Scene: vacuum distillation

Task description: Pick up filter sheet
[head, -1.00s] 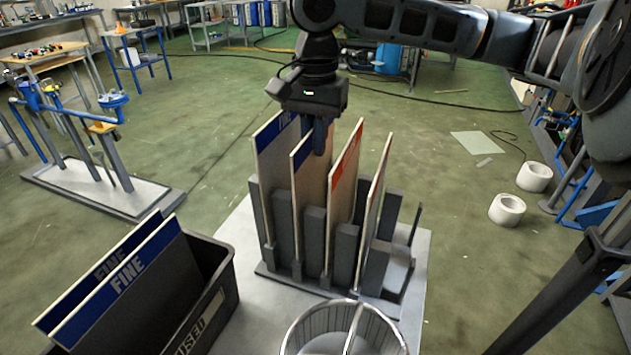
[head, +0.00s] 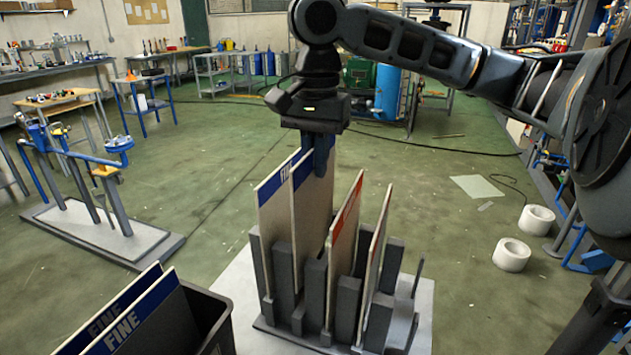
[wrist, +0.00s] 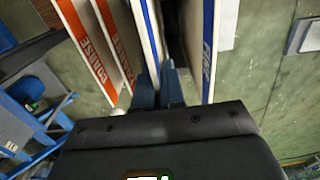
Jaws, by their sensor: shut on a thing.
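My gripper (head: 318,165) points down over the rack and is shut on the top edge of a filter sheet (head: 312,225) with a blue top band. In the wrist view the sheet (wrist: 149,35) runs down between my two finger tips (wrist: 160,85). It stands upright, higher than its neighbours, with its lower part still between the rack's posts. To its left stands a blue-banded FINE sheet (head: 274,210), which also shows in the wrist view (wrist: 208,50). To its right are an orange-banded sheet (head: 345,250) and another sheet (head: 374,265); in the wrist view two orange sheets read COARSE (wrist: 82,40).
The grey slotted rack (head: 285,275) stands on a pale table (head: 240,280). A dark bin (head: 215,315) at lower left holds two blue-banded FINE sheets (head: 130,320). White rolls (head: 512,255) lie on the floor at right.

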